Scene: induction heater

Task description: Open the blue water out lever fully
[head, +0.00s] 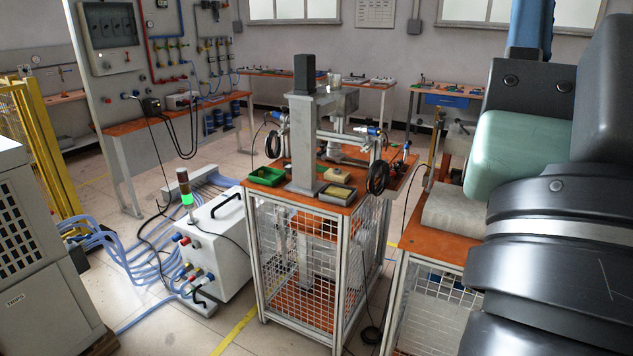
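A white box-shaped unit (228,243) stands on the floor left of centre, with a lit green signal lamp (187,199) on top. Its front face carries small red and blue fittings (186,239) and a lower group of coloured fittings (197,278) near the hoses. These are too small to tell which one is the blue water out lever or how it is turned. My arm fills the right side of the head view, close to the camera. My gripper is outside the picture, and nothing is seen touching the unit.
Blue hoses (105,245) spread over the floor left of the unit. A caged workbench (308,285) stands close on its right, another bench (440,245) beyond. A grey cabinet (40,270) is at far left. Some floor in front of the unit is clear.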

